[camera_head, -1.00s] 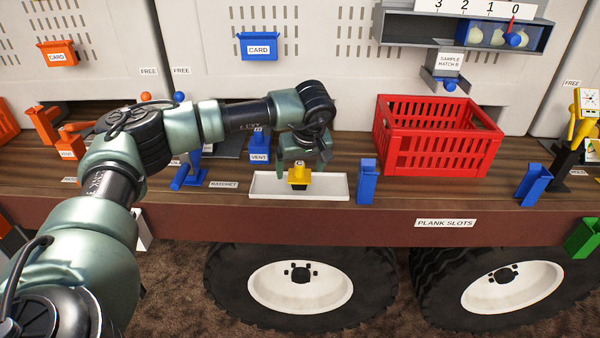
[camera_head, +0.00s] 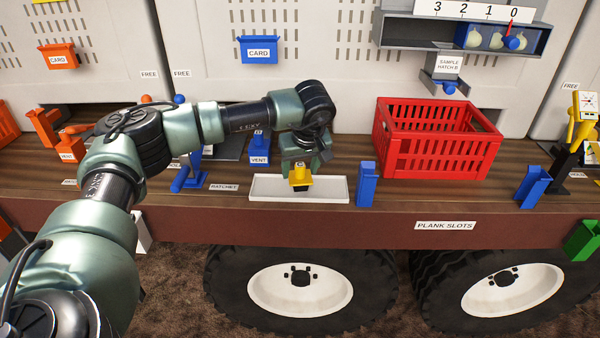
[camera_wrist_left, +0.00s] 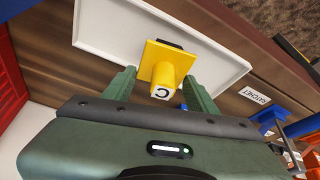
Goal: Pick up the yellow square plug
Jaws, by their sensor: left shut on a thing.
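The yellow square plug (camera_head: 300,176) has a square yellow flange, a dark underside and a narrower stem marked "C". It is at the white tray (camera_head: 262,189) on the plank; I cannot tell whether it touches the tray floor. My left gripper (camera_head: 303,164) reaches down from above and is shut on the plug. In the left wrist view the plug (camera_wrist_left: 163,66) shows between the two green fingers (camera_wrist_left: 158,88), with the tray (camera_wrist_left: 98,28) behind it. My right gripper is not in view.
A red crate (camera_head: 437,165) stands to the right of the tray. A blue slot holder (camera_head: 366,184) is close to the tray's right end. The blue vent plug (camera_head: 260,150) and a blue ratchet lever (camera_head: 187,172) are to the left. The plank's front edge (camera_head: 330,223) is just below.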

